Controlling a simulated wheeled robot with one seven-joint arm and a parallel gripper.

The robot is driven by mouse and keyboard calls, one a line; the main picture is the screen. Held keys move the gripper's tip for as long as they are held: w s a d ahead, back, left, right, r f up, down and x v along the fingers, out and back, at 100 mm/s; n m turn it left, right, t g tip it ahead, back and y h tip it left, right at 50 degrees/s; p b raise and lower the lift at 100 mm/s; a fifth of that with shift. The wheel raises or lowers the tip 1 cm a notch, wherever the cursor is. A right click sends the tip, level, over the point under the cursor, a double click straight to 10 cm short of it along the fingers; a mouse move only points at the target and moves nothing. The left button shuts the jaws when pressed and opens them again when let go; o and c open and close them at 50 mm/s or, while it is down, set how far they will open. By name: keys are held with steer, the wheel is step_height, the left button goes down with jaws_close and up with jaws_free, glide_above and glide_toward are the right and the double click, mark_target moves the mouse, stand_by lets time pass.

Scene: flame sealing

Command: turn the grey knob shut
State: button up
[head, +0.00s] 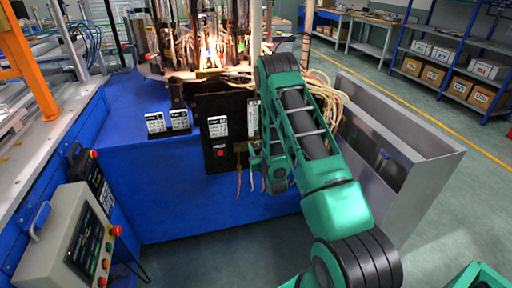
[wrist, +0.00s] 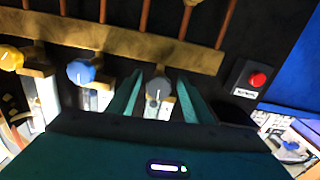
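The grey knob (wrist: 158,90) sits on a black panel with a brass-coloured strip (wrist: 130,45) above it in the wrist view. My gripper (wrist: 158,92) is open, with one green finger on each side of the knob. I cannot tell whether the fingers touch it. In the head view my green arm reaches to the front of the black panel (head: 205,107) on the blue machine, and the arm hides the knob there.
A blue knob (wrist: 81,71) and a yellow knob (wrist: 11,58) stand left of the grey one. A red button (wrist: 257,79) is to the right. Flames (head: 210,48) burn above the panel. A grey metal bin (head: 425,140) stands right of my arm.

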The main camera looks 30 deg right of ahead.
steer(key=shift+s, duration=0.1)
steer(key=v, duration=1)
steer(key=shift+s, duration=0.25)
